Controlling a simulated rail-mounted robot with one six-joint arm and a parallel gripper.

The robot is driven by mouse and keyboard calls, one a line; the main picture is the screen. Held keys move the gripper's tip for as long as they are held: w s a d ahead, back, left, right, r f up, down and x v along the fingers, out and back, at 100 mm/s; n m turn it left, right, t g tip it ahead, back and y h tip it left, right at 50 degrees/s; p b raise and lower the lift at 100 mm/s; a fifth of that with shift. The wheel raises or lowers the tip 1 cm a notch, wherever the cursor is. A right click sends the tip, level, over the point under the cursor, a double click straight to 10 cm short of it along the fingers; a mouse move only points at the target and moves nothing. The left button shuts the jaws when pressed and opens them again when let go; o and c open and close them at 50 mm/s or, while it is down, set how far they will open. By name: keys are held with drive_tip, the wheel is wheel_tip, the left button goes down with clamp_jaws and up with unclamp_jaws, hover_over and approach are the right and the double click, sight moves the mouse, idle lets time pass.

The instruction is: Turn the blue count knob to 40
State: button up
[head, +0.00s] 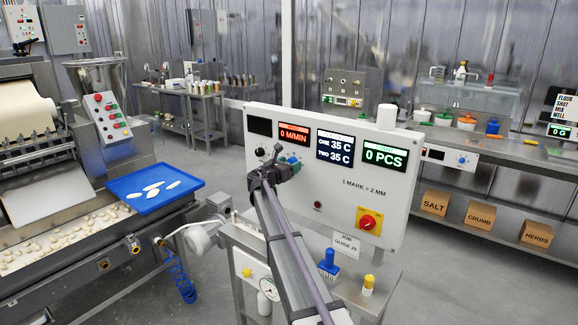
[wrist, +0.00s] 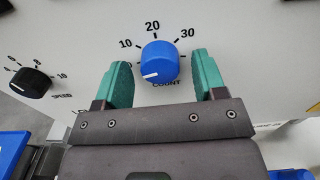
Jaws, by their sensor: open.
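The blue count knob (wrist: 160,60) is on the pale panel, with the word COUNT below it. Its white mark points left and slightly down, towards the low end of the scale, below the 10. The numbers 10, 20 and 30 show around it; the 40 is not visible, and the right finger covers part of that side. My gripper (wrist: 161,66) is open, with one teal finger on each side of the knob and visible gaps between. The green display (head: 384,157) reads 0 PCS.
A black speed knob (wrist: 31,83) is left of the count knob. A blue-handled brush (head: 328,264) and a yellow-and-white item (head: 368,285) stand below the panel.

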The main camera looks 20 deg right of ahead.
drive_tip(key=c, duration=0.9)
drive_tip(key=shift+m, duration=0.3)
drive_tip(key=n, duration=3.2)
drive_tip(key=shift+r+n, duration=0.15)
drive_tip(key=shift+n, duration=0.15)
idle(0.6)
